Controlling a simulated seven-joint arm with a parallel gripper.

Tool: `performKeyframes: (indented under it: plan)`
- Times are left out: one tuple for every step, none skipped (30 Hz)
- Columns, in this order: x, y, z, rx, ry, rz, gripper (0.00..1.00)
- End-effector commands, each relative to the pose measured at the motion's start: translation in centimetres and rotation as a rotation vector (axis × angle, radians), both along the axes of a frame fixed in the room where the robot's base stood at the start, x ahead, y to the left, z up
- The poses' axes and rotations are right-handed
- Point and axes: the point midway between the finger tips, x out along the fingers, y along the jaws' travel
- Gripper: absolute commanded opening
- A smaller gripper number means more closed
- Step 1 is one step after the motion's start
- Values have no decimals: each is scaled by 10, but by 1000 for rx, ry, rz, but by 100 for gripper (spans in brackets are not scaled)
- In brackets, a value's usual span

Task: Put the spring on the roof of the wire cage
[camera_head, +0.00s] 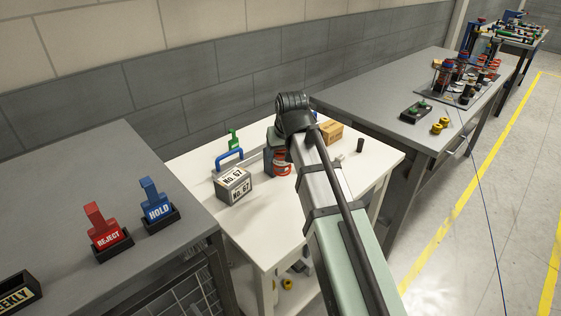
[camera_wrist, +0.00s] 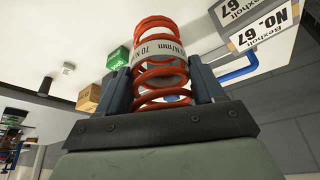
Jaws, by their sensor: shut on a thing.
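The spring (camera_wrist: 156,24) is an orange-red coil with a pale band printed "70 N/mm". My gripper (camera_wrist: 160,88) is shut on it, with one blue-grey finger on each side. In the head view the spring (camera_head: 283,161) shows over the white table, partly hidden by my arm; I cannot tell whether it touches the table. Wire mesh (camera_head: 184,296) shows low beneath the grey table at the lower left. I cannot tell whether this is the wire cage, and no clear roof of it shows.
The white table (camera_head: 190,155) holds a box marked No. 67 (camera_head: 233,186), a blue handle (camera_head: 229,157), a cardboard box (camera_head: 331,131) and a dark cylinder (camera_head: 360,145). A green block (camera_wrist: 118,58) shows in the wrist view. Red REJECT (camera_head: 105,228) and blue HOLD (camera_head: 156,205) stands are at left.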

Motion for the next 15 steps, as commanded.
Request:
performKeyframes:
  plan:
    - [1,0,5,0,-1,0,19]
    - [1,0,6,0,-1,0,19]
    - [1,0,8,0,-1,0,19]
    - [1,0,9,0,-1,0,19]
    - [0,0,10,0,-1,0,19]
    - [0,0,11,0,-1,0,19]
    - [0,0,11,0,-1,0,19]
    - [0,0,12,0,-1,0,19]
    - [0,0,12,0,-1,0,19]
    - [0,0,13,0,-1,0,19]
    - [1,0,15,1,-2,0,19]
    - [1,0,18,1,-2,0,19]
    - [1,0,21,1,-2,0,19]
    - [1,0,24,1,-2,0,19]
    - [2,0,31,1,-2,0,19]
